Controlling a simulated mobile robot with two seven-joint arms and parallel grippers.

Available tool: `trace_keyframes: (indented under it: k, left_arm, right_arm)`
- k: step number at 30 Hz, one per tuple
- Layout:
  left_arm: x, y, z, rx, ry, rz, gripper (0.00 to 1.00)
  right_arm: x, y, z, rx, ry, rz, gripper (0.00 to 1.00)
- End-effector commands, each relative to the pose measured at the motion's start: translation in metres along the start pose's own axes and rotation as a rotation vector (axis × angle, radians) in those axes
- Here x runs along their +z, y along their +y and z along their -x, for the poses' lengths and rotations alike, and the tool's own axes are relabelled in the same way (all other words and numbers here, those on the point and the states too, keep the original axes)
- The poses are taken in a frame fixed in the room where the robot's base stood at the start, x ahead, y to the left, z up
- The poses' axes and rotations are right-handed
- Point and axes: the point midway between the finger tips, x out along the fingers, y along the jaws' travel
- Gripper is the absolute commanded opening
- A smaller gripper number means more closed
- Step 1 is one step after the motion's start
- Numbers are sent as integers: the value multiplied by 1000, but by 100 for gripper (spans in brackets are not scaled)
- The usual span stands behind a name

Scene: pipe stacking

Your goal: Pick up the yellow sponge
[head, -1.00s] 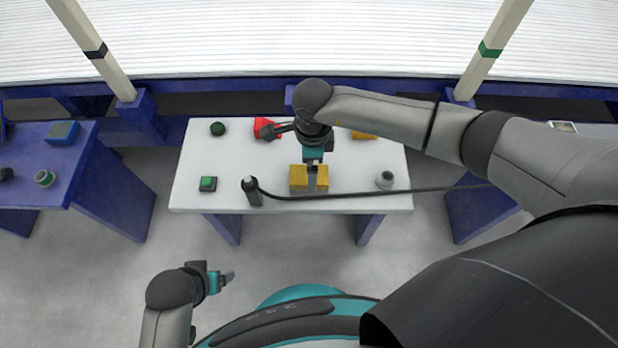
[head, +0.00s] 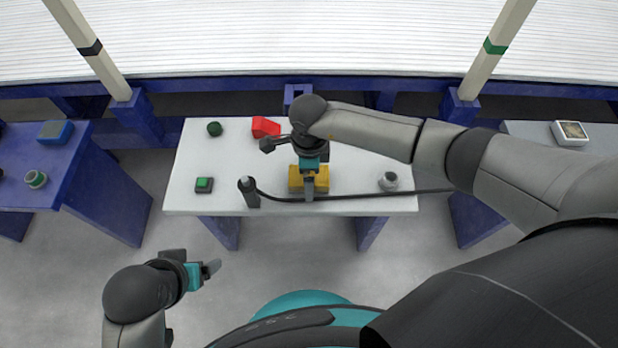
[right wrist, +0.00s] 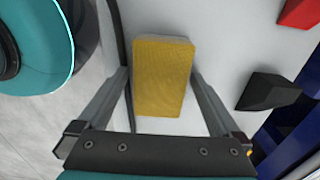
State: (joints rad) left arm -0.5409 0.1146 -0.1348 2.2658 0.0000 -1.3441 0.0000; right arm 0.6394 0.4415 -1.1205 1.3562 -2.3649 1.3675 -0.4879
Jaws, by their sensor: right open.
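The yellow sponge (head: 322,180) lies near the front middle of the white table, partly covered by my right gripper (head: 310,190) in the head view. In the right wrist view the sponge (right wrist: 162,80) fills the space between the two fingers of my right gripper (right wrist: 160,78). The fingers are apart, one on each side, with narrow gaps to the sponge. My left gripper (head: 212,270) hangs over the floor in front of the table, away from the sponge; its finger opening cannot be made out.
A black cable (head: 350,196) runs along the table's front edge, past the sponge, from a dark upright handle (head: 248,190). A green-topped box (head: 204,185), a dark green ball (head: 214,129), a red block (head: 265,126) and a grey round item (head: 388,181) stand around.

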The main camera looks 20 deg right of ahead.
Motion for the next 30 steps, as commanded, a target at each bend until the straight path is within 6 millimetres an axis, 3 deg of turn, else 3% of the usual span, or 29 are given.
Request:
trace_keyframes:
  k: [5,26,30]
  left_arm:
    - [0,0,0,0,-1,0,81]
    - [0,0,0,0,-1,0,81]
    - [0,0,0,0,-1,0,81]
  right_arm:
    - [0,0,0,0,-1,0,100]
    - [0,0,0,0,-1,0,22]
    - [0,0,0,0,-1,0,21]
